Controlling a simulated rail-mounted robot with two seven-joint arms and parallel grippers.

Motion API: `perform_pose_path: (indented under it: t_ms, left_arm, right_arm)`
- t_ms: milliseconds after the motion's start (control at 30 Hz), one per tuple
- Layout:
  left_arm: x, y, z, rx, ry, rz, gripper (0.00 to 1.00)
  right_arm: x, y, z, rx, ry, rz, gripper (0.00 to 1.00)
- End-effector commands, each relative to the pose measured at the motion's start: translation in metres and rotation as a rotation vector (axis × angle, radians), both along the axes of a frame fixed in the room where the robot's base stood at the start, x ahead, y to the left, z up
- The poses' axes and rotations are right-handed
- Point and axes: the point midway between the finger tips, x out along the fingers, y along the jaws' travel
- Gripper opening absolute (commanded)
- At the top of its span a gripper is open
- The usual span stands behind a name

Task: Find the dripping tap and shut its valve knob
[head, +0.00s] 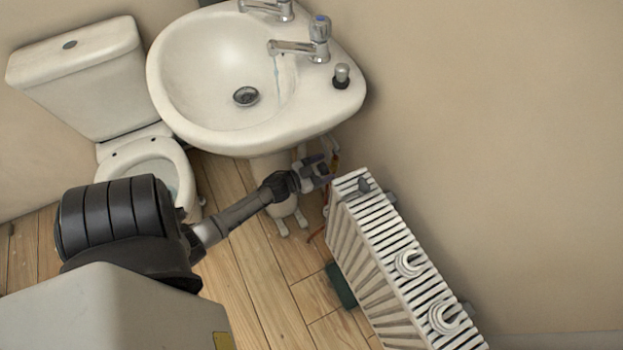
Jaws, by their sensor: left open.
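The white sink (205,118) is at the top middle of the head view. A chrome tap (293,46) with a blue-marked knob (320,30) stands on its right rim, and a thin bluish streak of water (277,75) hangs below its spout. A second chrome tap (266,8) is cut off by the top edge; its knob is out of view. My left gripper (325,170) is open and low, below the sink's right side, near thin pipes (336,163) beside the radiator. I cannot tell whether it touches a pipe. My right gripper is not in view.
A white radiator (392,255) stands to the right of my left gripper, with two pale round fittings on it. A toilet (80,70) is at the left. A small grey-capped bottle (342,75) stands on the sink rim. Wooden floor (240,275) is clear between.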

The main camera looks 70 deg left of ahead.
Motion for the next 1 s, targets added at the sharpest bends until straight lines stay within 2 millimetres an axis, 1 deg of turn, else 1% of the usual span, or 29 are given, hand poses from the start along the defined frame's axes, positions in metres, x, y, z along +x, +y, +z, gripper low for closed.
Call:
perform_pose_path:
  t_ms: [33, 467, 500, 533, 700, 1000]
  left_arm:
    - [0.000, 0.000, -0.003, -0.046, -0.004, -0.001, 0.69]
    - [0.000, 0.002, -0.005, -0.456, -0.020, -0.002, 0.69]
    - [-0.003, 0.002, -0.002, -0.487, -0.020, -0.002, 0.69]
    - [-0.011, 0.001, 0.003, -0.484, -0.015, 0.001, 0.69]
    - [-0.044, 0.000, 0.004, -0.482, -0.016, 0.002, 0.69]
    - [-0.102, -0.002, 0.003, -0.480, -0.016, 0.002, 0.69]
  right_arm:
    - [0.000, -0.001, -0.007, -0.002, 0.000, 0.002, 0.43]
    - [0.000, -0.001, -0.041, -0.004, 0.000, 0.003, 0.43]
    - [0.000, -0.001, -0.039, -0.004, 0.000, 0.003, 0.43]
    - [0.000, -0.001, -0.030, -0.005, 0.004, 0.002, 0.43]
    - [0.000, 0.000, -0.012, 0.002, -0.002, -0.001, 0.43]
    - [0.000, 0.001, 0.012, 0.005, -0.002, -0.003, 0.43]
